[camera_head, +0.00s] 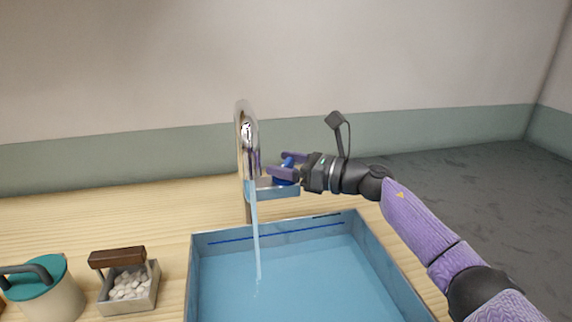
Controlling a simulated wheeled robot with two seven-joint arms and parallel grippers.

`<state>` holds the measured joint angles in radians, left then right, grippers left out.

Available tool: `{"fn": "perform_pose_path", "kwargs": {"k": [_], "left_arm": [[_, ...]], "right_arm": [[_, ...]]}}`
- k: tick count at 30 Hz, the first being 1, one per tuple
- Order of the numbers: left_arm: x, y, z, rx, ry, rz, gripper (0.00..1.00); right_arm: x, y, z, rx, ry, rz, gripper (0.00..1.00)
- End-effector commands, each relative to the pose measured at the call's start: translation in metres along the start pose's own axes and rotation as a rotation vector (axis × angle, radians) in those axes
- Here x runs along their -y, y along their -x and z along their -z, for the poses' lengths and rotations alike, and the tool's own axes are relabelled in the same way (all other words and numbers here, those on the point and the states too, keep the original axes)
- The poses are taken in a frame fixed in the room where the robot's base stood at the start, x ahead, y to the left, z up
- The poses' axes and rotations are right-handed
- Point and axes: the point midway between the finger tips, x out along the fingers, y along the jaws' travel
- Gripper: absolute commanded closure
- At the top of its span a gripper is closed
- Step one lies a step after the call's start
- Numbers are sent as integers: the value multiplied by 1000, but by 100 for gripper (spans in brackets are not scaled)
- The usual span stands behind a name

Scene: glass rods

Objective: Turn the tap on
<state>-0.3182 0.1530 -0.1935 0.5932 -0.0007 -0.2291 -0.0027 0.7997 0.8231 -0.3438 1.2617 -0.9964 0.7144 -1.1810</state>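The metal tap (246,135) stands behind the sink, with a curved spout. A thin stream of water (256,235) falls from it into the blue sink basin (205,275). A blue handle (289,163) shows at the right of the tap. My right gripper (277,165) reaches in from the right at the handle, with its two purple fingers apart, one above and one below it. I cannot tell whether the fingers touch the handle. My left gripper is not in view.
A pot with a teal lid (38,282) and a small metal box with a brown handle (118,258) holding white pieces stand left of the sink. The wooden counter (120,210) is clear behind them. A pale wall rises at the back.

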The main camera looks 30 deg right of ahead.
Motion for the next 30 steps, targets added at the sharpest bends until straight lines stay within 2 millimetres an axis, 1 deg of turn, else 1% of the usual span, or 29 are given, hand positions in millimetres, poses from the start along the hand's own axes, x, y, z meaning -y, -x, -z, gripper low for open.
{"fn": "perform_pose_path", "kwargs": {"k": [1, 2, 3, 8, 11, 14, 18, 22, 25, 30], "left_arm": [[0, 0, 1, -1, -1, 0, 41], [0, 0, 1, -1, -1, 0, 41], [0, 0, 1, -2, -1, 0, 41], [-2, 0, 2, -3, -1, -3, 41], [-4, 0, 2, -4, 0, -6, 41], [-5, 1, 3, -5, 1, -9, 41], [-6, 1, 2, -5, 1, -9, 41], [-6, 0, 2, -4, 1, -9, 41], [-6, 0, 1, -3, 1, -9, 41], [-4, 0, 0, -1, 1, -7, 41]], "right_arm": [[0, 0, -1, 1, 0, 0, 10], [0, 0, -1, 1, 0, 0, 4], [0, 0, -1, 1, 1, 0, 0], [0, 0, 0, 1, 1, 0, 0], [0, 4, 0, 0, 0, 0, 0], [0, 19, 1, -3, 0, 2, 0], [0, 52, 1, -6, 2, 1, 0], [0, 80, 2, -6, 0, 0, 0], [0, 92, 1, -3, -1, 1, 0], [0, 100, 0, 0, 1, -1, 0]]}}
